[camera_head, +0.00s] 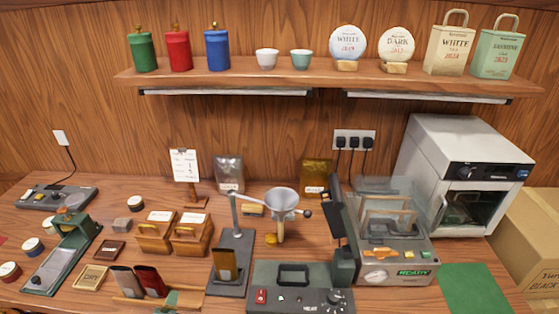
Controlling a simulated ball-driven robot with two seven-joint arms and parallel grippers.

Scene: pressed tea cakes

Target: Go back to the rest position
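Neither of my grippers shows in the head view, and no part of my arms can be made out. The wooden worktop (110,184) lies in front with its tools and machines standing on it. A grey stand with a funnel (282,200) is near the middle. A dark press-like machine with a red switch and a dial (300,299) is at the front edge, partly cut off by the frame. A clear-lidded machine (396,273) with a green display stands to its right.
A wall shelf (330,76) holds canisters, cups, round tea cakes and bags. A white oven (465,165) and a cardboard box (530,230) stand at the right. Wooden boxes (190,241) and a green long tool (62,255) are at the left. The green mat (474,290) is bare.

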